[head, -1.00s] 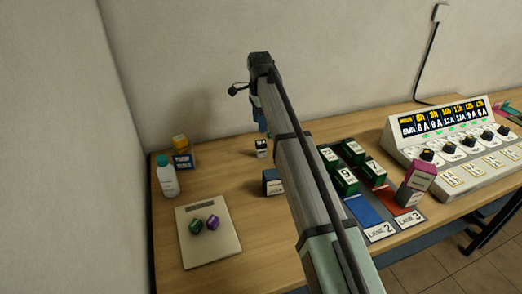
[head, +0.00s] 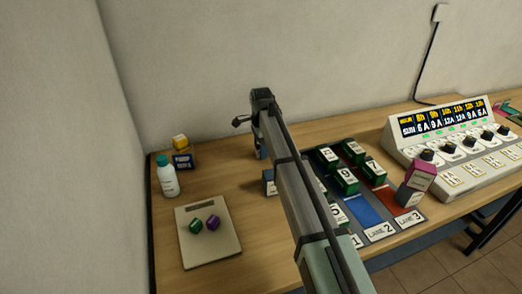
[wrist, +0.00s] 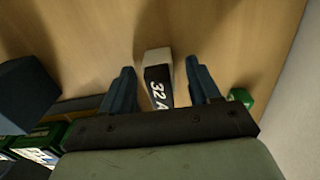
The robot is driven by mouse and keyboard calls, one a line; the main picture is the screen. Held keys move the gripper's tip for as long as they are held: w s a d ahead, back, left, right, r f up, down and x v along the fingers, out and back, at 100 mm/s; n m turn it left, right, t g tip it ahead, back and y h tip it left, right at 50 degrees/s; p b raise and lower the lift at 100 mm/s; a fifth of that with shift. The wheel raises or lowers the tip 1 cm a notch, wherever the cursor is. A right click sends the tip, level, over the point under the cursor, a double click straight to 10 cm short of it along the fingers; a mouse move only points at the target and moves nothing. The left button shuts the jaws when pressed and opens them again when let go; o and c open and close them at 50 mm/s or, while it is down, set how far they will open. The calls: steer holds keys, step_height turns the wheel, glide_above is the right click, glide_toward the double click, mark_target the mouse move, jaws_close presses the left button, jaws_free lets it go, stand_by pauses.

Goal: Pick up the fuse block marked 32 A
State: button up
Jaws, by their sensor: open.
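The fuse block marked 32 A (wrist: 158,80), black and pale with white lettering, stands on the wooden table in the wrist view. My gripper (wrist: 160,68) is open, with one dark blue finger on each side of the block. Gaps show between the block and both fingers, so it is not gripped. The block's near end is hidden behind the gripper's palm. In the head view my gripper (head: 261,153) is small and partly behind my arm, and the 32 A block is hidden there.
A dark blue-grey block (wrist: 25,95) stands left of the gripper; it also shows in the head view (head: 269,185). A small green thing (wrist: 241,97) lies right. Green blocks (head: 346,178) stand on the lane boards, right of my arm. A white bottle (head: 168,178) stands left.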

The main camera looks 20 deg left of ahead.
steer(key=shift+f, duration=0.5)
steer(key=shift+c, duration=0.2)
steer(key=c, duration=1.1)
